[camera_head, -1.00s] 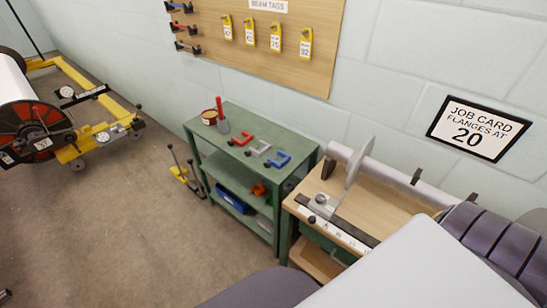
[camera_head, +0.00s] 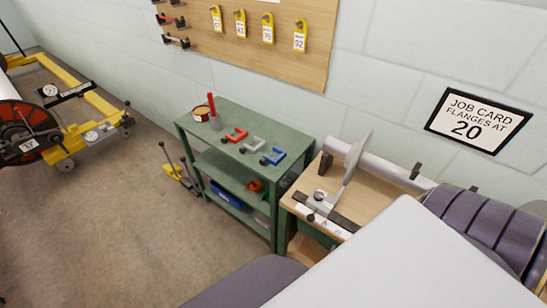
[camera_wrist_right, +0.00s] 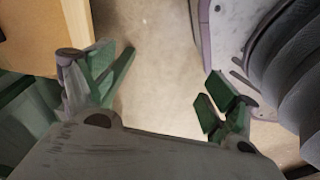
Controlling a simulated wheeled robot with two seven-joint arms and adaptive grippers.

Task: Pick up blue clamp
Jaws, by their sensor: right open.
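The blue clamp (camera_head: 273,156) lies on the top of the green cart (camera_head: 207,132), at the right end of a row of clamps. A grey clamp (camera_head: 252,145) and a red clamp (camera_head: 235,135) lie to its left. In the right wrist view my right gripper (camera_wrist_right: 165,85) is open and empty, its green-padded fingers wide apart above the floor. The head view does not show my right gripper's fingers, and the clamp is not in the right wrist view. My left gripper is in neither view.
A wooden bench (camera_head: 378,203) with a roller and a flange disc (camera_head: 349,170) stands right of the cart. A can (camera_head: 201,113) and a red-handled tool (camera_head: 213,112) sit at the cart's back left. A yellow-framed machine (camera_head: 80,150) stands far left. Floor (camera_head: 110,240) before the cart is clear.

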